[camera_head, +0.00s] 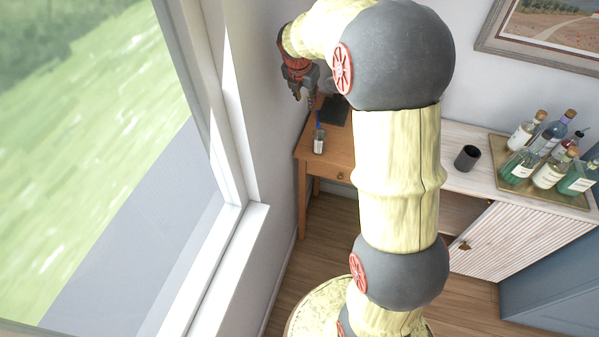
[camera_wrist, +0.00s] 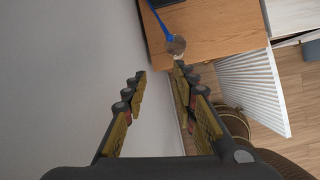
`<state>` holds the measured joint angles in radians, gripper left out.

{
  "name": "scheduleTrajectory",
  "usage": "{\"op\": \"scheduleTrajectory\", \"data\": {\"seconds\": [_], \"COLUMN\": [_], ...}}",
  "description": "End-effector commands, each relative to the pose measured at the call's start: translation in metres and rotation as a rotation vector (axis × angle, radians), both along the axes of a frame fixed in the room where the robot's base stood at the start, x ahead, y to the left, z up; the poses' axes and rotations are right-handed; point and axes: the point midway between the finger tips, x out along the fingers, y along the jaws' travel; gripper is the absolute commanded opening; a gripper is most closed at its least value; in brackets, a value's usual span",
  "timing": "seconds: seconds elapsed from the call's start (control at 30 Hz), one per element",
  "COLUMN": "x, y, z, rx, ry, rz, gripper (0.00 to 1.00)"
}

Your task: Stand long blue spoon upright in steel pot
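The steel pot (camera_head: 319,146) is a small grey cylinder standing on the wooden table near its left front corner. It also shows in the wrist view (camera_wrist: 177,46), beyond my fingertips. The long blue spoon (camera_head: 318,122) rises from the pot; its blue handle (camera_wrist: 158,18) runs from the pot's mouth to the top edge of the wrist view. It looks roughly upright in the pot, with its lower end hidden. My gripper (camera_head: 304,99) is open and empty, above the table and apart from the pot and spoon. Its spread fingers (camera_wrist: 159,75) show in the wrist view.
The wooden table (camera_head: 340,166) stands against the wall, with a dark flat object (camera_head: 337,110) behind the pot. A white cabinet (camera_head: 480,236) to the right carries a black cup (camera_head: 467,158) and a tray (camera_head: 512,187) of bottles. A window (camera_head: 235,180) lies left.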

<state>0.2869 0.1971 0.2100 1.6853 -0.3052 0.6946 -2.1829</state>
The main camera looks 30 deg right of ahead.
Motion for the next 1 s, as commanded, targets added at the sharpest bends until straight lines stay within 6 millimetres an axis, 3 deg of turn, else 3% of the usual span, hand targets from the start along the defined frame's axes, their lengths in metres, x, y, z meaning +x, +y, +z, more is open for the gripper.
{"op": "scheduleTrajectory", "data": {"seconds": [0.03, 0.2, 0.4, 0.57, 0.7, 0.83, 1.0], "x": [-0.017, -0.077, -0.159, -0.227, -0.282, -0.317, -0.338], "y": [0.020, 0.078, 0.138, 0.179, 0.207, 0.223, 0.232], "z": [0.022, 0.071, 0.105, 0.114, 0.109, 0.101, 0.093], "rx": [0.043, 0.225, 0.461, 0.659, 0.818, 0.923, 0.985], "ry": [-0.049, -0.197, -0.332, -0.401, -0.426, -0.426, -0.418], "rz": [-0.095, -0.469, -0.907, -1.259, -1.547, -1.750, -1.885], "gripper": [0.28, 0.28, 0.28, 0.28, 0.28, 0.28, 0.28]}}
